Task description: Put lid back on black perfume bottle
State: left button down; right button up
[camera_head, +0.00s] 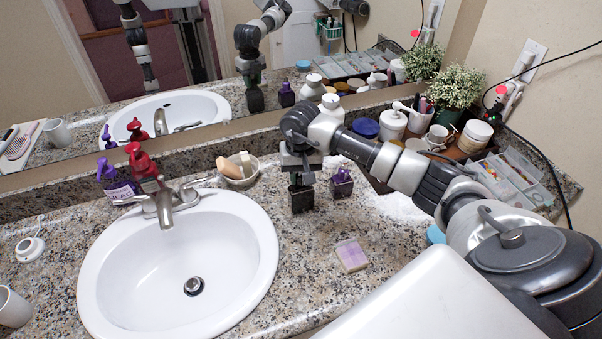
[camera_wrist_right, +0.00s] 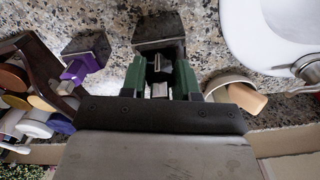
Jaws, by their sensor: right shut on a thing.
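The black perfume bottle (camera_head: 302,199) stands upright on the granite counter, right of the sink. It also shows as a dark block in the right wrist view (camera_wrist_right: 159,30). My right gripper (camera_head: 299,178) points down right above the bottle. In the wrist view its green-sided fingers (camera_wrist_right: 160,72) are shut on a small dark piece with a silvery part, which looks like the lid (camera_wrist_right: 157,62). The lid is mostly hidden by the fingers, and I cannot tell whether it touches the bottle neck. My left gripper is not directly in view.
A purple bottle (camera_head: 342,184) stands close to the right of the black one. A soap dish (camera_head: 238,177) is left, near the sink (camera_head: 178,265). A lilac soap bar (camera_head: 351,256) lies in front. A wooden organizer and plant fill the back right.

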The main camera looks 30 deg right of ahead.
dwell(1.2)
jog(key=shift+f+b, duration=0.2)
jog(key=shift+b, duration=0.9)
dwell(1.2)
jog(key=o, duration=1.4)
jog(key=shift+o, duration=0.2)
jog(key=shift+r+p, duration=1.8)
jog(key=shift+r, duration=1.75)
grip_shut()
